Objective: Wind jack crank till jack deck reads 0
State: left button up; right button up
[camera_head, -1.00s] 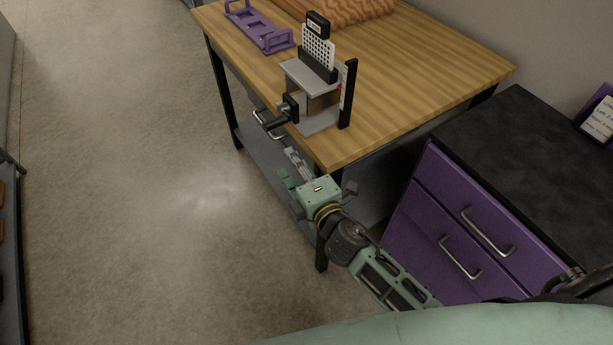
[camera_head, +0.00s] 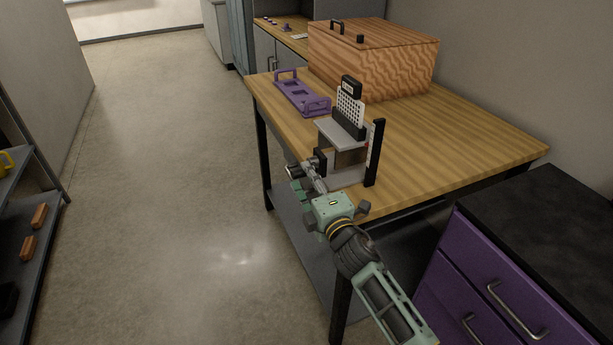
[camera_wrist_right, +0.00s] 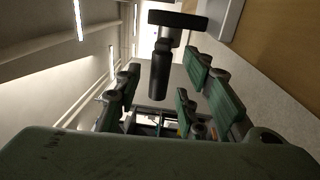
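The jack stands on the near left corner of the wooden table, with its grey deck (camera_head: 342,133) raised above a grey base (camera_head: 346,178). A black post (camera_head: 375,152) with a pale scale stands at its right; the reading is too small to tell. My right gripper (camera_head: 304,181) is at the crank. Its fingers (camera_wrist_right: 162,92) are apart on either side of the handle, without visible contact. My left gripper is out of view.
A purple rack (camera_head: 302,97) and a large wood-grained box (camera_head: 375,60) with a handle are on the table (camera_head: 455,135). A purple drawer cabinet (camera_head: 480,285) with a black top is at the right. Shelves (camera_head: 40,225) stand at the far left. The floor between is clear.

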jog(key=shift+w+a, duration=0.2)
jog(key=shift+w, duration=0.45)
grip_shut()
